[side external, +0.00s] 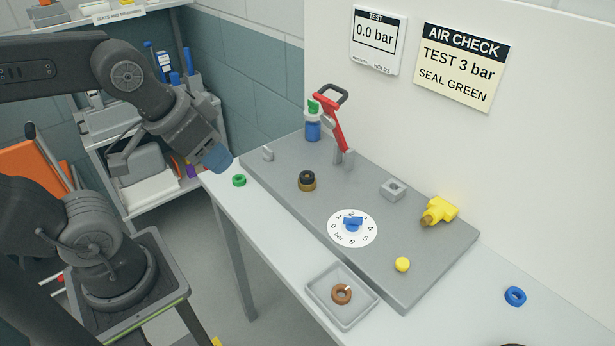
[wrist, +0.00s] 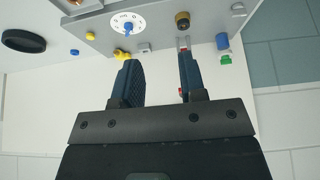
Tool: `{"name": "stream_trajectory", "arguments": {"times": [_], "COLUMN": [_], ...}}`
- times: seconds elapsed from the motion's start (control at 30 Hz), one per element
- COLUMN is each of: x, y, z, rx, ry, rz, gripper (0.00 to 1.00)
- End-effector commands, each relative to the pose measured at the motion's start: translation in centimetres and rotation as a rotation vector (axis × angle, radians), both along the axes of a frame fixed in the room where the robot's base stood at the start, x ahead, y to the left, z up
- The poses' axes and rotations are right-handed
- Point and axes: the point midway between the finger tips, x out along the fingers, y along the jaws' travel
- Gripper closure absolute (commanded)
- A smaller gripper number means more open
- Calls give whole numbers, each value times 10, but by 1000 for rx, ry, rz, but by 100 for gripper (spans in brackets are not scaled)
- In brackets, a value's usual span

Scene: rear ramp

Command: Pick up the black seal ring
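A small black seal ring (side external: 307,176) sits on top of a brass fitting (side external: 307,186) on the grey plate in the side external view. In the wrist view, the same black ring (wrist: 183,15) and brass fitting show at the top, small and distant. My gripper (side external: 217,158), with blue fingers, hangs in the air left of the plate, well apart from the ring. In the wrist view, my gripper (wrist: 158,58) has its two fingers apart with nothing held between them. A larger black ring (wrist: 24,40) lies at the far left there.
On the plate (side external: 440,245) stand a red lever (side external: 331,125), a dial (side external: 353,228), a grey block (side external: 393,189) and a yellow fitting (side external: 439,211). A green ring (side external: 239,180) lies near the left edge, a blue ring (side external: 515,296) at right. A tray (side external: 318,285) holds a brown ring.

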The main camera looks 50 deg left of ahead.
Motion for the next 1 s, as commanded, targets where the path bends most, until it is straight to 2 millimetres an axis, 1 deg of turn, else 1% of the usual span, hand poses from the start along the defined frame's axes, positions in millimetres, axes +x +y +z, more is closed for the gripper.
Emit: {"name": "stream_trajectory", "arguments": {"times": [0.23, 0.5, 0.77, 0.87, 0.97, 1.0], "x": [0, 0, 2, 11, 30, 41], "y": [0, 0, 0, 1, 2, 2], "z": [0, 0, 1, 5, 10, 12], "rx": [0, 0, 7, 49, 135, 177], "ry": [0, 0, 5, 33, 93, 124], "rz": [1, 1, -10, -69, -197, -265], "gripper": [61, 35, 35, 35, 35, 35]}}
